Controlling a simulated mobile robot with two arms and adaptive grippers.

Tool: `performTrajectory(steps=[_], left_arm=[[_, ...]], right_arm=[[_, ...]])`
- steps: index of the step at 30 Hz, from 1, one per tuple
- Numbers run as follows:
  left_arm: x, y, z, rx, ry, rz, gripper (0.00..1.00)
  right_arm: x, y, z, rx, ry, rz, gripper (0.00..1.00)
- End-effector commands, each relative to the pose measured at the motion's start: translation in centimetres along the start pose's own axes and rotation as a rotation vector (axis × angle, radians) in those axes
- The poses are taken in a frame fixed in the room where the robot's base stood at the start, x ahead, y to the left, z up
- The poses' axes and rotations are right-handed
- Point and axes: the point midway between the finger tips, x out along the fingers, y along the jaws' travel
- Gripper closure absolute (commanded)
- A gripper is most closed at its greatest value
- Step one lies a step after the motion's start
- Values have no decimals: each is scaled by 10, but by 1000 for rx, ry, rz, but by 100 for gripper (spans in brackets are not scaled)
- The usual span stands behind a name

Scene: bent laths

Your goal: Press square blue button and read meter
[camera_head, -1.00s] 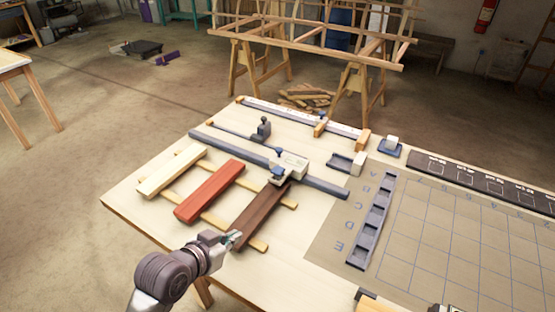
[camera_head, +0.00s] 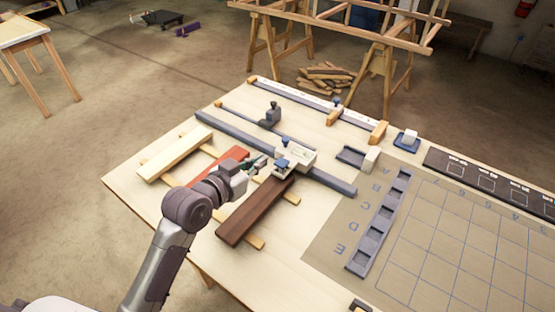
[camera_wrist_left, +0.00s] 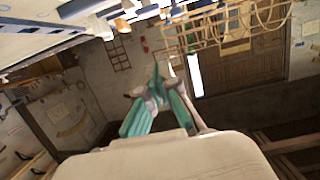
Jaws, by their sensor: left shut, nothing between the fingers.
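A pale meter-like block (camera_head: 298,157) sits on the long grey rail across the table, at the end of the dark brown lath. A small blue button-like part (camera_head: 282,164) sits on its near left side; its exact shape is too small to tell. No reading can be made out. My left gripper (camera_head: 262,163) is shut and empty, just left of the blue part, with a small gap seen between them. In the left wrist view its teal fingers (camera_wrist_left: 157,85) meet at the tips. My right gripper is not in view.
A cream lath (camera_head: 172,158), a red lath (camera_head: 232,158) and the dark brown lath (camera_head: 256,210) lie on crosspieces. A grey slotted strip (camera_head: 378,225) and gridded mat (camera_head: 450,240) lie at right. A small blue-based block (camera_head: 407,141) stands at the back.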

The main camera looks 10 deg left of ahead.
Motion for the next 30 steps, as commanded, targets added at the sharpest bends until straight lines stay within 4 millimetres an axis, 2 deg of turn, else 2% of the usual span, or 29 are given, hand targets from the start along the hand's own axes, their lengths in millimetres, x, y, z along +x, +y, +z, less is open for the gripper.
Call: performTrajectory(steps=[6, 11, 12, 15, 20, 30], left_arm=[[47, 0, -3, -3, 0, 1, 100], [80, 0, -3, -3, -1, 1, 100], [83, 0, 5, -3, -5, 1, 100], [85, 0, 22, -2, -5, 0, 100], [88, 0, 36, 0, -3, 1, 100], [89, 0, 39, 0, -1, 0, 100]], right_arm=[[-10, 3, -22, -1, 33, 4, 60], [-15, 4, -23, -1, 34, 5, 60], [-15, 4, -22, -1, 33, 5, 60], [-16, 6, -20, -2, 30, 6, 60], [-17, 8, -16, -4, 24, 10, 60], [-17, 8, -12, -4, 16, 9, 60]])
